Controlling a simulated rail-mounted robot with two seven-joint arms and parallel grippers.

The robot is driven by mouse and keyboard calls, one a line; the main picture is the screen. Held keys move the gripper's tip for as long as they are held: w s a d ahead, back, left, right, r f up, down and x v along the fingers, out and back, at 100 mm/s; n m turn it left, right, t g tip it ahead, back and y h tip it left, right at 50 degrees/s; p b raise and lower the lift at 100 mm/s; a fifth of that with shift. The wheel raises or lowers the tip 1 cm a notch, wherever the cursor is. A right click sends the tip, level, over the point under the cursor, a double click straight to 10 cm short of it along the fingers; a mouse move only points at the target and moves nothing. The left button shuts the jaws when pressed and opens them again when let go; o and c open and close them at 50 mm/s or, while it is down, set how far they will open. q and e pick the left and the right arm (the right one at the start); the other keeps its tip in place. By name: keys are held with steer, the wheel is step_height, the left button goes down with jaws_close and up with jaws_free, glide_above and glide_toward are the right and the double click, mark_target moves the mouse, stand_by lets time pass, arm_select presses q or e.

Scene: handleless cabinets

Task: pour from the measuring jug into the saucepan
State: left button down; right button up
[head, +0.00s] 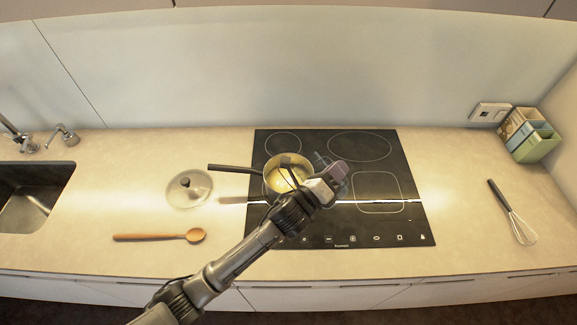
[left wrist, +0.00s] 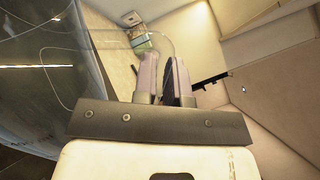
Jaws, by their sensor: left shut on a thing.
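The saucepan (head: 287,166) sits at the left of the black hob, with its dark handle pointing left and yellowish contents or interior showing. My left gripper (head: 335,173) is above the hob, just right of the saucepan, and shut on the clear measuring jug (head: 320,161). The jug is see-through and partly hidden by the gripper, so its tilt and contents are hard to tell. In the left wrist view the jug (left wrist: 62,65) fills the left side as a large clear wall, beside the gripper fingers (left wrist: 164,68). My right gripper is not in view.
A glass lid (head: 188,188) and a wooden spoon (head: 160,237) lie left of the hob (head: 376,222). A sink (head: 30,198) is at far left. A whisk (head: 513,213) and a green-fronted box (head: 532,140) are at right. Counter between hob and whisk is clear.

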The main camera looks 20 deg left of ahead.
mark_target(345, 182)
arm_select(q)
steer(key=shift+s+d+f+m, duration=0.1)
steer(key=shift+d+f+m, duration=0.2)
steer(key=shift+f+m, duration=0.25)
steer(key=shift+s+d+f+m, duration=0.1)
steer(key=shift+d+f+m, duration=0.2)
steer(key=shift+f+m, duration=0.2)
steer(key=shift+s+d+f+m+g+h+p, duration=0.2)
steer(key=shift+d+m+p, duration=0.15)
steer(key=shift+m, duration=0.3)
steer(key=shift+s+d+f+m+g+h+p, duration=0.15)
steer(key=shift+d+m+g+h+p, duration=0.15)
steer(key=shift+m, duration=0.3)
steer(key=shift+s+d+f+m+g+b, duration=0.25)
steer(key=shift+d+f+m+b, duration=0.15)
steer(key=shift+d+f+m, duration=1.1)
steer(key=shift+s+d+f+m+g+b, duration=0.3)
steer(key=shift+f+m, duration=0.8)
steer(key=shift+f, duration=1.05)
steer(key=shift+s+d+f+m+g+b, duration=0.2)
steer(key=shift+d+f+m+b, duration=0.25)
steer(key=shift+d+f+m, duration=1.05)
